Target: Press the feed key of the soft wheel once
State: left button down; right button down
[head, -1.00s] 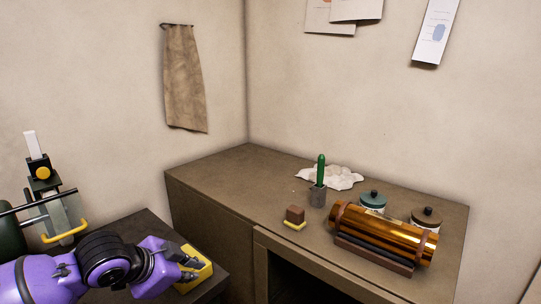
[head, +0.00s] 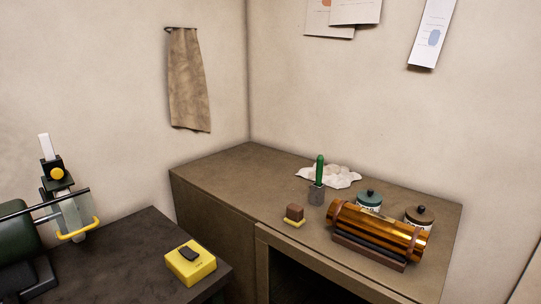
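A yellow box with a dark key on top (head: 190,263) sits near the right corner of the dark table (head: 128,240) at lower left. Small marks show on its front face, too small to read. At the left edge stands a machine (head: 70,210) with a dark green body, a horizontal bar, a yellow knob and a curved yellow handle. No wheel can be made out for certain. Neither of my grippers is in view, so whether they hold anything is hidden.
A brown cabinet (head: 210,190) stands behind, carrying a brass cylinder (head: 375,230) on a cradle, two lidded jars, a green-handled tool in a cup (head: 318,185), a white cloth (head: 335,176) and a small brown-and-yellow block (head: 294,215). The dark table around the yellow box is clear.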

aim_at(56, 174)
jog(key=u, duration=1.35)
